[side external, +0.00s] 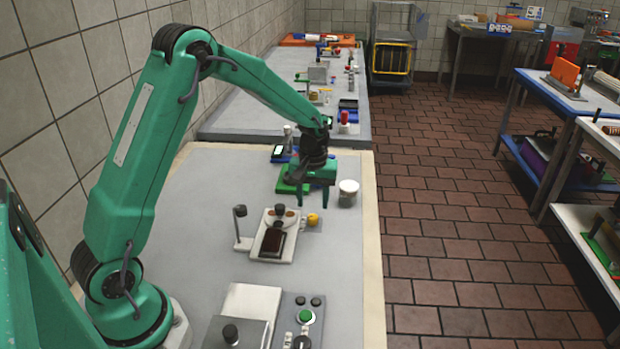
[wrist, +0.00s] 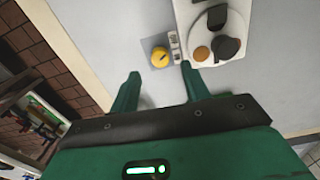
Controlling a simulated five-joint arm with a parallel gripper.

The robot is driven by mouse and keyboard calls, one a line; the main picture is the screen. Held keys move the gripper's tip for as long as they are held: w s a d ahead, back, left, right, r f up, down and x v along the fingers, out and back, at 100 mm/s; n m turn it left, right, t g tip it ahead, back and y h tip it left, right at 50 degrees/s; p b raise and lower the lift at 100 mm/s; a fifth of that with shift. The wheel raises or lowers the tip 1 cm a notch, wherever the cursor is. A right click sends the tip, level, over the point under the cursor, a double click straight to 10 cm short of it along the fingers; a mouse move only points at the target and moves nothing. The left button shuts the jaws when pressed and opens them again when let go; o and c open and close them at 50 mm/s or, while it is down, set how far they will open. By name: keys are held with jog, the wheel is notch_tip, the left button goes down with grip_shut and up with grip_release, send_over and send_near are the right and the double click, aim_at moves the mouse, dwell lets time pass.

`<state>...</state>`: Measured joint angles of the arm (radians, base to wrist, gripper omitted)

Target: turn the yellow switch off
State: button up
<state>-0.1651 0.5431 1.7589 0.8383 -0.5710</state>
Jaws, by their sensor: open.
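The yellow switch (side external: 313,219) is a round knob on a small grey plate, at the right edge of a white device on the bench. In the wrist view the yellow switch (wrist: 160,57) shows a dark mark on its top and lies just beyond my fingertips, roughly between them. My gripper (side external: 316,205) is green and points down above the bench, close to the switch and apart from it. In the wrist view my gripper (wrist: 159,72) has its two fingers spread with nothing between them.
The white device (side external: 266,244) carries a dark panel and round knobs. A white-lidded jar (side external: 348,192) stands right of my gripper. A green block (side external: 290,183) lies behind it. A control box with a green button (side external: 306,317) is at the front.

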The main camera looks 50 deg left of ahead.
aim_at(312, 217)
jog(key=shift+r, duration=1.65)
jog(key=s+d+r+m+t, duration=0.3)
jog(key=s+d+r+m, duration=0.1)
jog(key=s+r, duration=0.7)
jog(key=s+d+r+m+t, duration=0.1)
jog(key=s+d+r+m, duration=0.1)
jog(key=s, duration=0.4)
jog(key=s+d+r+m+t, duration=0.1)
jog(key=s+r+m, duration=0.1)
jog(key=s, duration=0.5)
jog(key=shift+s+d+r+t, duration=0.15)
jog(key=shift+d+r+t, duration=0.15)
jog(key=shift+d, duration=0.1)
